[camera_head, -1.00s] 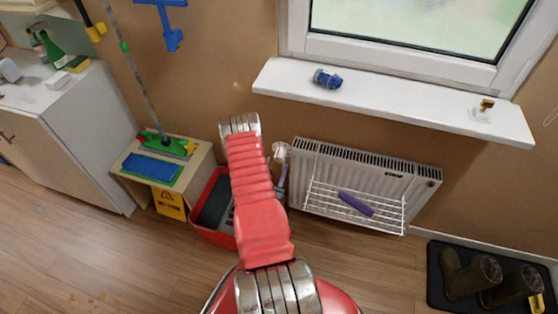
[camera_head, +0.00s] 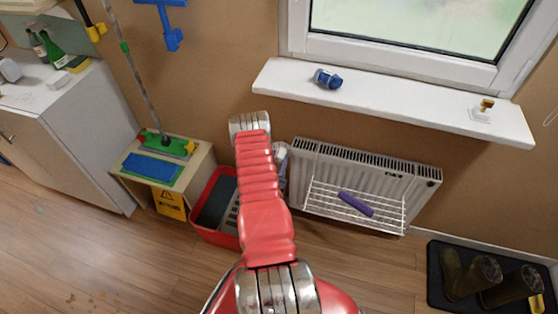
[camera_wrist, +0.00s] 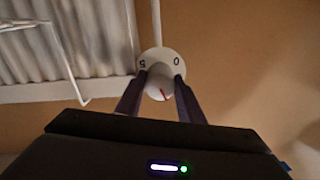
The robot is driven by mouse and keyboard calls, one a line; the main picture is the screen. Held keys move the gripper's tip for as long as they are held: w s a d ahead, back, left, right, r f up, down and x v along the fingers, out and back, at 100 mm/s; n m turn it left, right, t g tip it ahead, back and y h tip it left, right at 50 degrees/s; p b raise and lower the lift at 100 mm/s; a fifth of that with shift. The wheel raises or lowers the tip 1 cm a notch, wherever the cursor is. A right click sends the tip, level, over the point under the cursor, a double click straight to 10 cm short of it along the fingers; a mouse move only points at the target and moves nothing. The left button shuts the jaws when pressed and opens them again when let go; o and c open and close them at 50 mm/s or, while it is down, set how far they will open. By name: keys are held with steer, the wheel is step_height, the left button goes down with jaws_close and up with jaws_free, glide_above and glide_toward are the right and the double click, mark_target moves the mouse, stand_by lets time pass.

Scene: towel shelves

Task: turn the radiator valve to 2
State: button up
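The radiator valve is a white round knob (camera_wrist: 160,66) with the digits 5 and 0 on its collar and a red mark on its face. The wrist view shows it straight ahead. My gripper (camera_wrist: 161,80) has its two dark fingers apart, one on each side of the knob's front part. I cannot tell whether they touch it. In the head view my red arm hides the gripper and most of the valve. The white radiator (camera_head: 405,178) hangs under the window sill, right of my arm.
A white wire rack (camera_head: 388,214) with a purple object (camera_head: 356,203) hangs on the radiator's front. A red bin (camera_head: 206,232) stands left of my arm. The sill (camera_head: 400,111) juts out above, with a blue object (camera_head: 327,79) on it.

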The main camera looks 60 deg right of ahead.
steer(key=c, duration=0.5)
steer(key=o, duration=1)
steer(key=shift+o, duration=0.2)
steer(key=s+a, duration=0.2)
steer(key=a, duration=1.1)
steer(key=shift+a, duration=0.3)
steer(key=shift+s, duration=0.1)
